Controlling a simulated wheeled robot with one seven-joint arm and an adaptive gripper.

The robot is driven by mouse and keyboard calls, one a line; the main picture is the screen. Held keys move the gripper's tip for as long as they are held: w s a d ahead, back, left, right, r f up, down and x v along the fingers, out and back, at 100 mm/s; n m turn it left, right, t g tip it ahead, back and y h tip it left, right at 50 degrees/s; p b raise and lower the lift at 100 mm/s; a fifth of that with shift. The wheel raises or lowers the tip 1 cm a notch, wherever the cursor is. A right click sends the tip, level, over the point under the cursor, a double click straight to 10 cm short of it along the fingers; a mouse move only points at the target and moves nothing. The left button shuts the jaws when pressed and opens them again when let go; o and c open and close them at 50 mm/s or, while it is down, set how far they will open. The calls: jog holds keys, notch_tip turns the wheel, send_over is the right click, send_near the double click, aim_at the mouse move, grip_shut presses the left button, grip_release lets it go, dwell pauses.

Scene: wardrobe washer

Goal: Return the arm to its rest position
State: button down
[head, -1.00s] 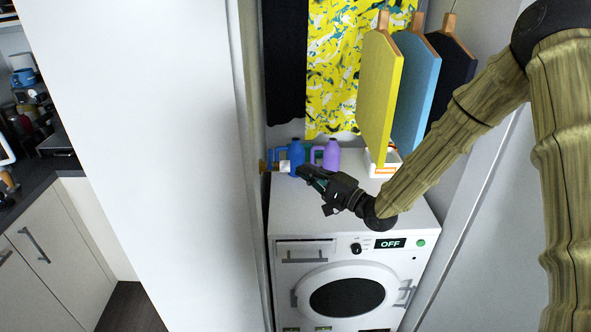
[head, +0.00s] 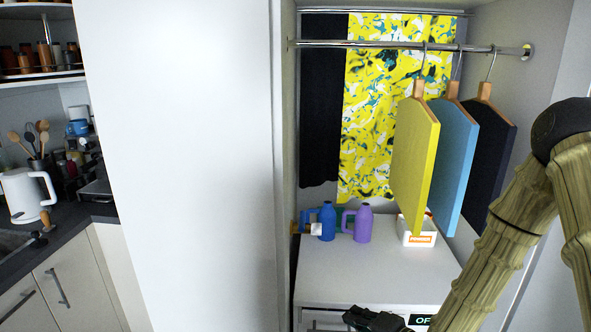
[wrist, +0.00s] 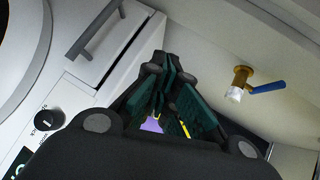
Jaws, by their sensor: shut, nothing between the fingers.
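My gripper (wrist: 163,75) shows in the wrist view with its dark green fingers together and nothing between them. In the head view only part of my gripper (head: 365,318) shows at the bottom edge, in front of the washer. My arm comes in from the right side of the head view, bent downward. The white washer (head: 380,275) stands inside the wardrobe, with only its top and upper front in the head view. Its drawer and handle (wrist: 95,30) and knob (wrist: 47,120) show in the wrist view.
A blue bottle (head: 327,222), a purple bottle (head: 363,224) and a powder box (head: 418,236) stand on the washer's back. Yellow (head: 415,155), blue (head: 455,160) and black garments hang from the rail. A brass tap with a blue lever (wrist: 266,88) is on the wall.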

jog(key=s+d+f+n+g+h, duration=0.2)
jog(key=s+f+n+g+h, duration=0.3)
jog(key=s+f, duration=1.25)
jog(key=s+d+f+n+g+h, duration=0.1)
jog(key=s+f+n+g, duration=0.1)
jog(key=s, duration=0.7)
jog(key=s+d+f+n+g+h, duration=0.1)
jog(key=s+f+g, duration=0.3)
jog(key=s, duration=0.6)
notch_tip(320, 180, down, 2)
jog(key=shift+s+d+f+n+g+h, duration=0.3)
jog(key=shift+d+n+h, duration=0.1)
jog(key=shift+d+h, duration=0.35)
jog(key=shift+w, duration=0.1)
